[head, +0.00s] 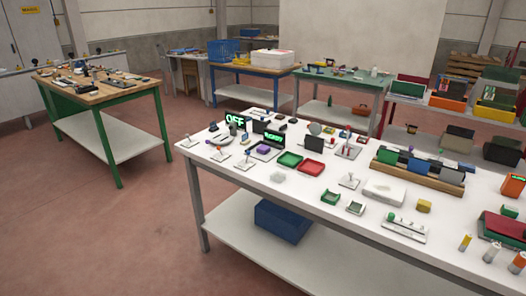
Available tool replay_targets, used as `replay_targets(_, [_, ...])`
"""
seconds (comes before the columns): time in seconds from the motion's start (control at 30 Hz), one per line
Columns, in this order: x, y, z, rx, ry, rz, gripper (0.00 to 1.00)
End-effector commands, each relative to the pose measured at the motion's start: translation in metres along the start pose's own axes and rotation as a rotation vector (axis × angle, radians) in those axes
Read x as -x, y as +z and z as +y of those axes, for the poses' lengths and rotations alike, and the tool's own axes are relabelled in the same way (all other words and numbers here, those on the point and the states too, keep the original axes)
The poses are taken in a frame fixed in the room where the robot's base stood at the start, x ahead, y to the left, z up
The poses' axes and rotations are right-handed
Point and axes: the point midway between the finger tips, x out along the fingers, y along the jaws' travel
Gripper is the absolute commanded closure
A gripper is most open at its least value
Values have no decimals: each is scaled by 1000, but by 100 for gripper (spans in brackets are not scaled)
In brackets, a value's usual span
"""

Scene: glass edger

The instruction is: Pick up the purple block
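A small purple block (263,149) shows in the head view, toward the left part of the long white-topped table (262,193). It sits on or against a grey base just in front of a small screen with green lettering (273,138). It is too small in the picture to tell its exact shape or whether it touches the screen. My gripper is not in view.
A green "OFF" display (235,121) stands behind left. Small lever stands (243,163) are in front. A wooden rack (418,178) and yellow block (424,206) are further right.

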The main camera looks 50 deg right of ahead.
Motion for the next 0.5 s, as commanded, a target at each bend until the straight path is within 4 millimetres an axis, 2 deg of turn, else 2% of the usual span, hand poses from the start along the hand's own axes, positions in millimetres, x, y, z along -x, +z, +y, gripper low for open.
replay_targets(0.2, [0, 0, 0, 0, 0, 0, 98])
replay_targets(0.5, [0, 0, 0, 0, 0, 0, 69])
